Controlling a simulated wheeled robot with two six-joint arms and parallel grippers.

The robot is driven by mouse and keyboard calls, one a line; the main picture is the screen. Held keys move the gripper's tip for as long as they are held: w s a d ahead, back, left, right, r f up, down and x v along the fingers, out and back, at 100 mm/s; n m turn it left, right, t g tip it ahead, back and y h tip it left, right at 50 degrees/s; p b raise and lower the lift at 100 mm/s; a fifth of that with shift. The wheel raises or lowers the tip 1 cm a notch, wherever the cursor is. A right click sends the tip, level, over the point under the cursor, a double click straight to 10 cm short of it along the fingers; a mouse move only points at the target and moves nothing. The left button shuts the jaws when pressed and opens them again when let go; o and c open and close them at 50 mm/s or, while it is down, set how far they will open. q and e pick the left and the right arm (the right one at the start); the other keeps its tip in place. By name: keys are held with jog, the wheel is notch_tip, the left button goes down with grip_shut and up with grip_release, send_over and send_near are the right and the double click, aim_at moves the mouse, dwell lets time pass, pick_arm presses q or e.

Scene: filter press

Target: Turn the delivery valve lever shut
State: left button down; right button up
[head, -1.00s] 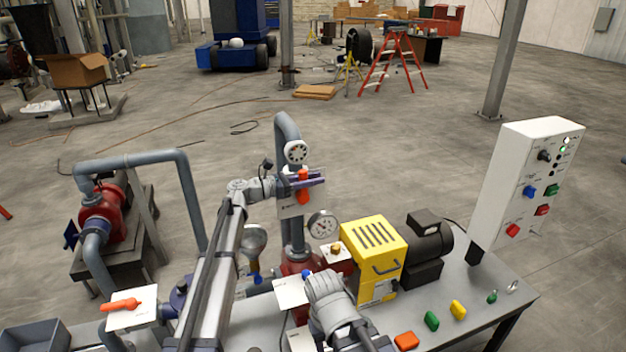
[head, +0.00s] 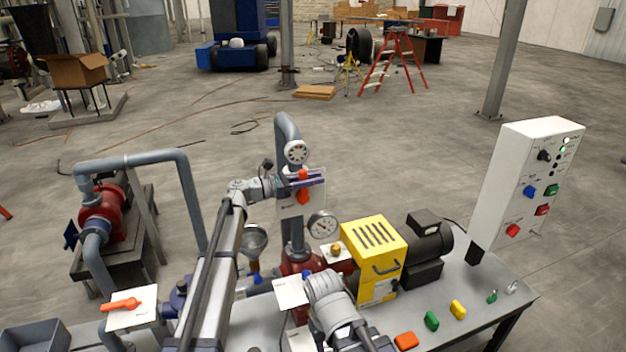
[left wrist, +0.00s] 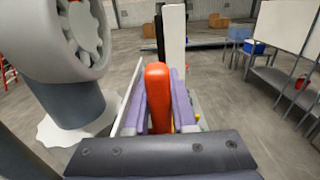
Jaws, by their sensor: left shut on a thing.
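An orange lever (head: 303,194) stands upright on the grey riser pipe (head: 288,132), in front of a pale plate (head: 316,202). My left gripper (head: 308,181), with purple fingers, is shut on this lever. In the left wrist view the lever (left wrist: 158,95) rises between the two purple fingers (left wrist: 158,112), one on each side. The lever's lower end is hidden behind the dark gripper body there. My right arm shows at the bottom middle of the head view, but its fingers are not visible.
A round gauge (head: 296,152) sits just above the lever and another gauge (head: 323,224) below right. A second orange lever (head: 122,305) lies on a white plate at left. A yellow box (head: 374,255) and a white control panel (head: 528,190) stand at right.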

aim_at(303, 193)
dwell(0.4)
pick_arm(q)
jog(key=a+h+b, duration=0.1)
jog(key=b, duration=0.2)
jog(key=a+t+h+b, duration=0.1)
jog(key=h+b, duration=0.1)
jog(key=b, duration=0.1)
jog(key=s+a+h+b, duration=0.1)
jog(key=h+b, duration=0.1)
jog(key=b, duration=0.2)
jog(key=shift+t, duration=0.3)
jog(key=shift+s+a+r+t+h+b, duration=0.25)
jog(key=shift+a+h+b, duration=0.3)
jog(key=shift+h+b, duration=0.45)
jog(key=shift+w, duration=0.1)
jog(key=c, duration=0.7)
grip_release()
